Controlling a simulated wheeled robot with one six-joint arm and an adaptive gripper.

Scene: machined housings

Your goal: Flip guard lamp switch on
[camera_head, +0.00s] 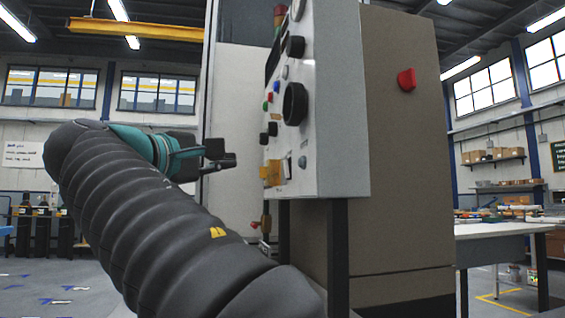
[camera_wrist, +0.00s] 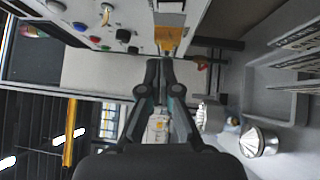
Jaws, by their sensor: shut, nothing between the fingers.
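The grey-white control panel (camera_head: 325,120) faces left on a cabinet. Low on it is an orange-yellow bracket-like part (camera_head: 271,173) beside a small light switch plate (camera_head: 287,168); I cannot read any label, so which control is the guard lamp switch is not certain. My gripper (camera_head: 232,160) is to the left of the panel, at about the height of these low parts, with a gap between. In the wrist view the shut, empty fingertips (camera_wrist: 160,62) point at the orange-yellow part (camera_wrist: 168,36), apparently just short of it. A pale switch (camera_wrist: 171,6) shows behind it at the top edge.
Black knobs (camera_head: 294,104) and coloured buttons (camera_head: 268,101) sit above on the panel. A red knob (camera_head: 406,79) is on the cabinet side (camera_head: 408,170). A white table (camera_head: 500,229) stands at the right. The space between gripper and panel looks clear.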

